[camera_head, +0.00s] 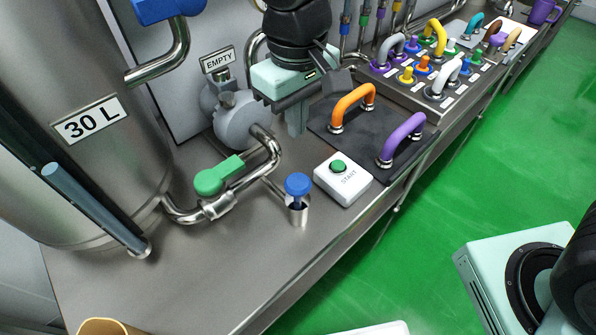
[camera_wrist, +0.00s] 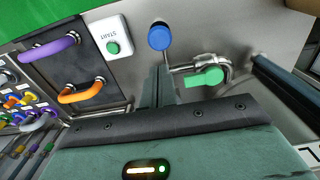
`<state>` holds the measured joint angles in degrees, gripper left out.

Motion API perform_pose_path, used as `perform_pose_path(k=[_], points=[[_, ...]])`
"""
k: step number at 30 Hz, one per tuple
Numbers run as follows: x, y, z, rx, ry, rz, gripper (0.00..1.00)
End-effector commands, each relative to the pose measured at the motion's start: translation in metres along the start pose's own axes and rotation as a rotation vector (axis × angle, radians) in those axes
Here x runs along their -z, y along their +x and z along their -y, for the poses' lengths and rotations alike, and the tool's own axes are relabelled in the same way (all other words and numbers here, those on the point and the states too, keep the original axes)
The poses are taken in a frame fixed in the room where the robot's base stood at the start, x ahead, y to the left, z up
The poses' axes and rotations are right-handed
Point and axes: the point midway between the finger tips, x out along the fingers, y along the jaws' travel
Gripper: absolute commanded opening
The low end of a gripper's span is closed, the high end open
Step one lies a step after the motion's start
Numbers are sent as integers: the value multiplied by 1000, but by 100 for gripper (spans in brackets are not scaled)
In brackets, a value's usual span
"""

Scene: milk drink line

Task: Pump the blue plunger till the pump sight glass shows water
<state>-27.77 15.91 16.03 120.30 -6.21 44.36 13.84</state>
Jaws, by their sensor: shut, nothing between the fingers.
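The blue plunger (camera_head: 298,184) has a round knob on a short rod above a metal cylinder at the counter's front edge. It also shows in the wrist view (camera_wrist: 159,37), just beyond the fingertips. The grey pump (camera_head: 238,122) stands behind it, with a sign reading EMPTY (camera_head: 218,60) above. I cannot make out water in a sight glass there. My gripper (camera_head: 297,127) is shut and empty, fingers down, above and behind the plunger and apart from it. The closed fingers also show in the wrist view (camera_wrist: 158,86).
A green-handled valve (camera_head: 212,180) sits on the pipe left of the plunger. A white START box (camera_head: 343,180) is close on its right. Orange (camera_head: 353,100) and purple (camera_head: 403,135) handles stand on a dark mat. A steel 30 L tank (camera_head: 95,90) fills the left.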

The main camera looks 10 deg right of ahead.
Motion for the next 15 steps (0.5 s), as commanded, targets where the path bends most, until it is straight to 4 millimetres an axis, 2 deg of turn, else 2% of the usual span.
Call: perform_pose_path(k=[1,9,15], points=[[0,3,0,0,1,-5,0],[-4,-13,1,0,-2,3,0],[-4,-14,1,0,-3,4,0]])
